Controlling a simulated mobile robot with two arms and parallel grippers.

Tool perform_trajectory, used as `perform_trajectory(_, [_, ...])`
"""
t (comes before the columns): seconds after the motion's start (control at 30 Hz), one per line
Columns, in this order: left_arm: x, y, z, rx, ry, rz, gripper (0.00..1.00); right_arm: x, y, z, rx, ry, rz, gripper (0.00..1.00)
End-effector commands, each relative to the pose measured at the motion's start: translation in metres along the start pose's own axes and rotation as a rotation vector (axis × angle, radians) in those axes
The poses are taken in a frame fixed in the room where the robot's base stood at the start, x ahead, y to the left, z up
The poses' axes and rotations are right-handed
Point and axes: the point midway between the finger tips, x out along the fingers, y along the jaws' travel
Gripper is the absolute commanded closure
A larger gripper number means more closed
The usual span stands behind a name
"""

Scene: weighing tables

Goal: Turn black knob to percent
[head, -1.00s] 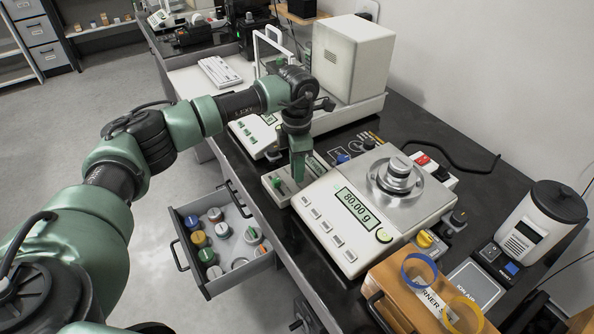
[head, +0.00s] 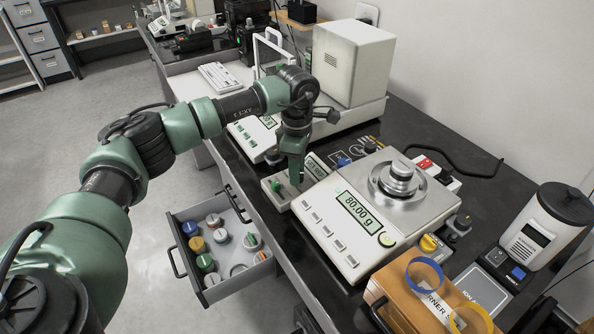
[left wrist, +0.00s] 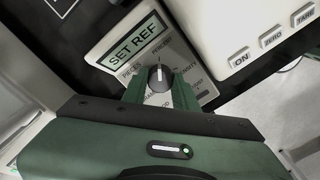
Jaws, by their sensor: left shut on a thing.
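The black knob (left wrist: 157,77) has a white pointer line, which points nearly straight up in the left wrist view, toward the PERCENT label (left wrist: 158,54). My left gripper (left wrist: 159,88) is shut on the knob, one green finger on each side. The small display (left wrist: 133,44) above the dial reads SET REF. In the head view my left gripper (head: 294,176) points down onto the control panel (head: 276,197) left of the balance (head: 348,222), hiding the knob. My right gripper is not in view.
A metal weight (head: 401,174) stands on the balance pan. An open drawer (head: 216,289) with several coloured knobs juts out below. A wooden box (head: 407,300) holding blue and yellow rings is at the front right.

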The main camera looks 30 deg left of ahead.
Motion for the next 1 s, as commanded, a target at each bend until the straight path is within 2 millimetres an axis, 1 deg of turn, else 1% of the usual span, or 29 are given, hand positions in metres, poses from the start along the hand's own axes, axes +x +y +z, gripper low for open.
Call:
perform_trajectory(0.03, [-0.004, 0.002, 0.001, 0.000, -0.005, 0.009, 1.00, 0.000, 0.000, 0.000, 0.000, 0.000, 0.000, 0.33])
perform_trajectory(0.33, [-0.004, 0.003, 0.001, -0.001, -0.005, 0.009, 1.00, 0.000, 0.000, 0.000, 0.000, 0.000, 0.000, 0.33])
perform_trajectory(0.37, [-0.004, 0.003, 0.001, -0.001, -0.005, 0.009, 0.63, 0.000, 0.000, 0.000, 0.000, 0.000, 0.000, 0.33])
perform_trajectory(0.4, [-0.004, 0.002, 0.001, -0.001, -0.005, 0.009, 0.52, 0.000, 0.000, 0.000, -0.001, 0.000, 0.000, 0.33])
perform_trajectory(0.43, [-0.004, 0.002, 0.001, -0.001, -0.005, 0.008, 0.50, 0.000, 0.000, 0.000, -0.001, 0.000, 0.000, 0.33])
perform_trajectory(0.77, [-0.003, 0.001, 0.000, -0.001, -0.002, 0.004, 0.50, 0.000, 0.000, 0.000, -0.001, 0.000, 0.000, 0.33])
perform_trajectory(0.87, [-0.013, 0.002, 0.001, 0.000, -0.003, 0.006, 0.50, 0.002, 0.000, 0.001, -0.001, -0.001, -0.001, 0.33])
perform_trajectory(1.0, [-0.037, 0.002, 0.001, -0.001, -0.004, 0.007, 0.50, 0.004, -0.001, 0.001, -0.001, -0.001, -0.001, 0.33])
